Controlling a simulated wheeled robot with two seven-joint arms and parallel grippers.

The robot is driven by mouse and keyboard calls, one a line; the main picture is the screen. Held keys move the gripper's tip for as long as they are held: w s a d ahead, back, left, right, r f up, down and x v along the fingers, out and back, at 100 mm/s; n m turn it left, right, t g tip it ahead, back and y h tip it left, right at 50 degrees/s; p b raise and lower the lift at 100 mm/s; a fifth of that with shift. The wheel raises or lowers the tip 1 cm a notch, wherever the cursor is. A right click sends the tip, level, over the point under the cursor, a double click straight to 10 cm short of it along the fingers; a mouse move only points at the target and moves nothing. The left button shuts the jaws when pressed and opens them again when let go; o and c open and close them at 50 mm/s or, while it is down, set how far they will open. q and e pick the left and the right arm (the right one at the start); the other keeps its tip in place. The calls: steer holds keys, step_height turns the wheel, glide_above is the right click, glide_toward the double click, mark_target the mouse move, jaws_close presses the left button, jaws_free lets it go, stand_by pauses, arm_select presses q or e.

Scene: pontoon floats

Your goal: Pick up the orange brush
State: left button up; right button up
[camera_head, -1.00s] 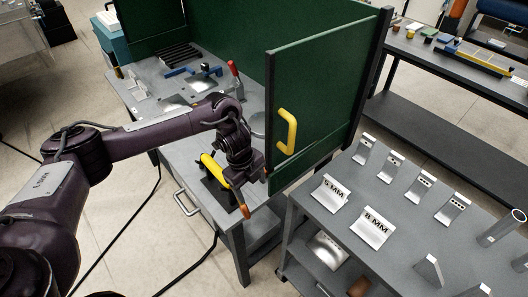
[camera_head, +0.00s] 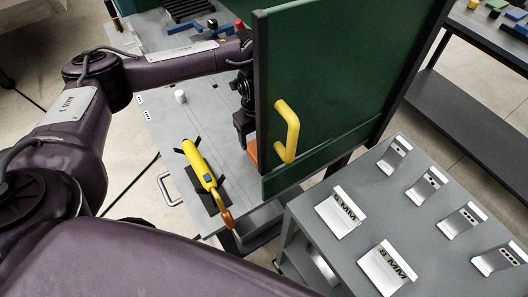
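My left gripper (camera_head: 246,138) points down over the grey workbench, at the edge of the green panel, which hides part of it. Its fingers are dark and I cannot tell how far apart they are. A small orange piece (camera_head: 252,152) shows just below the fingers, against the panel's edge; it may be part of the orange brush, but most of it is hidden. I cannot tell whether the gripper touches it. My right gripper is not in view.
A yellow tool (camera_head: 199,163) with a copper tip lies on a dark stand near the bench's front edge. The green panel (camera_head: 325,75) with a yellow handle (camera_head: 287,130) stands right of my gripper. A grey table (camera_head: 425,220) holds several metal brackets. A white cylinder (camera_head: 180,96) stands on the bench.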

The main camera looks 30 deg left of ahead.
mark_target(257, 149)
arm_select(q)
steer(key=shift+s+d+f, duration=0.1)
steer(key=shift+s+f, duration=0.3)
steer(key=shift+f, duration=0.25)
steer(key=shift+s+f, duration=0.35)
steer(key=shift+f, duration=0.25)
steer(key=f, duration=0.1)
steer(key=f+b, duration=0.1)
steer(key=f, duration=0.1)
steer(key=shift+w+d+f+b, duration=0.1)
steer(key=shift+w+f+b, duration=0.15)
steer(key=shift+b, duration=0.05)
steer(key=shift+f, duration=0.1)
steer(key=shift+s, duration=0.1)
steer(key=shift+c, duration=0.5)
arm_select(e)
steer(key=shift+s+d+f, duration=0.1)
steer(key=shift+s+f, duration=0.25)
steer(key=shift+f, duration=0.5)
arm_select(q)
steer(key=c, duration=1)
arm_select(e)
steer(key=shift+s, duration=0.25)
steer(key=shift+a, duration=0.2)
